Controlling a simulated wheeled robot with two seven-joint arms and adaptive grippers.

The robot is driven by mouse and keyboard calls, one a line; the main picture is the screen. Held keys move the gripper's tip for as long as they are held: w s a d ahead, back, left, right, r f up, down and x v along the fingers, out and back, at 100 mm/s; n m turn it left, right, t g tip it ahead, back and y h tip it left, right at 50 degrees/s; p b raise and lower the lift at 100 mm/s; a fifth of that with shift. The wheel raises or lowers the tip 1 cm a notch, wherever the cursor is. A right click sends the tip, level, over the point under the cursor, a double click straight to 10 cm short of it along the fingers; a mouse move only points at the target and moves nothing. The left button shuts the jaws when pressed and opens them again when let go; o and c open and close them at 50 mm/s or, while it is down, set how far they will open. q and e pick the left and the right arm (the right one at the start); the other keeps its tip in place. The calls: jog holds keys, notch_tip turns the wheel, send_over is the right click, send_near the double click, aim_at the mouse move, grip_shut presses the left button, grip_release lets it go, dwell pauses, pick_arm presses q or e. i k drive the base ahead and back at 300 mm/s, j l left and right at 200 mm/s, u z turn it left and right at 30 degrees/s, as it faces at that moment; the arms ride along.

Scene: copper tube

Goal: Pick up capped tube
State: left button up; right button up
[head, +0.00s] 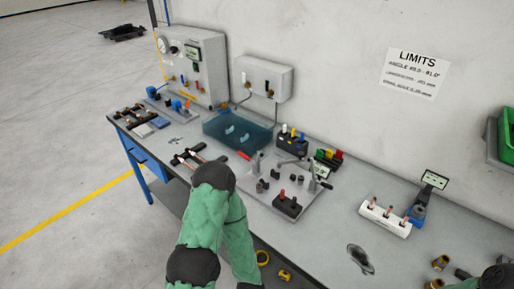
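My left arm reaches up over the front edge of the bench, and its dark wrist covers most of the hand. The view is too small to tell whether a tube is between the fingers. Short copper tubes (389,211) stand in a white rack (375,217) on the right; I cannot make out caps on them.
A grey fixture plate (267,203) with clamps sits mid-bench. Behind it are a translucent teal tray (238,132) and a black block with coloured tops (292,141). A gauge panel (190,62) stands at the back left. Brass fittings (440,262) lie at the front right.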

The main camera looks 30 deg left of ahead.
aim_at(187, 150)
jog(key=j+z, duration=0.25)
jog(key=j, duration=0.2)
jog(key=j+z, duration=0.25)
jog(key=j, duration=0.2)
jog(key=k+j+z, duration=0.1)
jog(key=j+z, duration=0.15)
jog(key=j, duration=0.2)
jog(key=k+j+z, duration=0.1)
jog(key=j+z, duration=0.15)
jog(key=j, duration=0.2)
jog(key=k+j+z, duration=0.1)
jog(key=j+z, duration=0.15)
jog(key=j, duration=0.15)
jog(key=k+j+z, duration=0.25)
jog(key=i+j, duration=0.05)
jog(key=j, duration=0.1)
